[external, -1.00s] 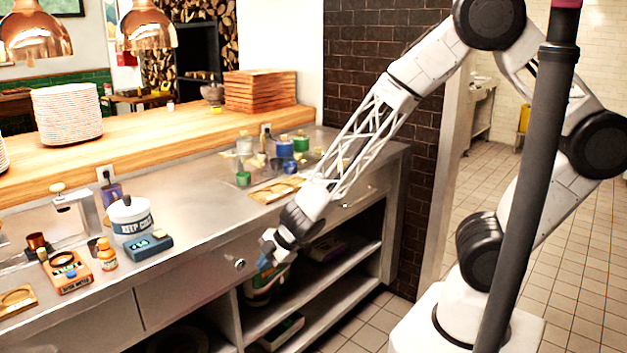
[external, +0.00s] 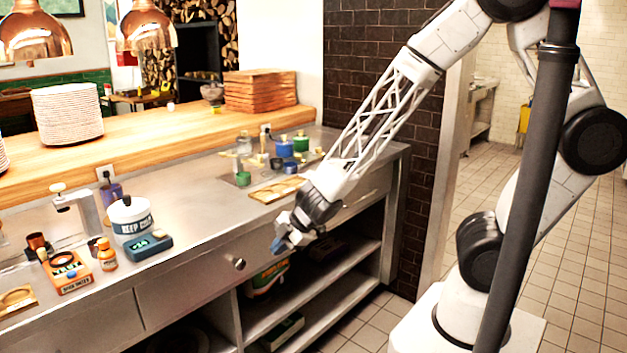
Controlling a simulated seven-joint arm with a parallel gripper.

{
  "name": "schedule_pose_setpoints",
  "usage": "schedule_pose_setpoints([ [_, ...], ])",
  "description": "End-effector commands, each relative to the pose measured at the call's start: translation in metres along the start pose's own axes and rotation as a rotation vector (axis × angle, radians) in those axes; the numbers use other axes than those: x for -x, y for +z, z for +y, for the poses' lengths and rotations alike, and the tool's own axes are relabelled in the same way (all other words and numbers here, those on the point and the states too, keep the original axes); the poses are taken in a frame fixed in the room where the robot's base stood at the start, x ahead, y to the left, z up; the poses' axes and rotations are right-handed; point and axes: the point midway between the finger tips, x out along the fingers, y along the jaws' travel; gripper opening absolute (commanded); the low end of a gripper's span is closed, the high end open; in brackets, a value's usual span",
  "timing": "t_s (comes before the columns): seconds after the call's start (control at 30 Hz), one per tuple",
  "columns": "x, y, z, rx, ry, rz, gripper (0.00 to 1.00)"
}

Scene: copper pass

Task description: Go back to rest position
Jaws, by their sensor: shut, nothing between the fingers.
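My gripper (external: 280,245) is at the end of the white lattice arm, in front of the steel counter's (external: 215,222) front edge. It hangs over the open shelves, to the right of a drawer knob (external: 239,263). Its blue-tipped fingers are together, with nothing held. The fingers look clear of the drawer front, though the exact gap is hard to judge.
On the counter stand a white tub (external: 130,215), a blue box (external: 148,247), an orange box (external: 68,272) and an orange bottle (external: 107,254). Several jars and a wooden tray (external: 277,189) are behind my gripper. A container (external: 267,278) sits on the shelf below. A dark pole (external: 530,180) stands at right.

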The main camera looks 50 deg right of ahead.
Motion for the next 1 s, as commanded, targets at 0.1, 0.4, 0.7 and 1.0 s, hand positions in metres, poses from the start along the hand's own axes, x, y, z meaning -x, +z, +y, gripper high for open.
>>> schedule_pose_setpoints([
  [0.1, 0.0, 0.0, 0.0, 0.0, 0.0, 0.0, 0.0],
  [0.4, 0.006, 0.002, 0.007, -0.02, 0.017, -0.014, 0.0],
  [0.7, 0.075, 0.03, 0.064, -0.226, 0.163, -0.154, 0.0],
  [1.0, 0.212, 0.087, 0.101, -0.659, 0.309, -0.385, 0.0],
])
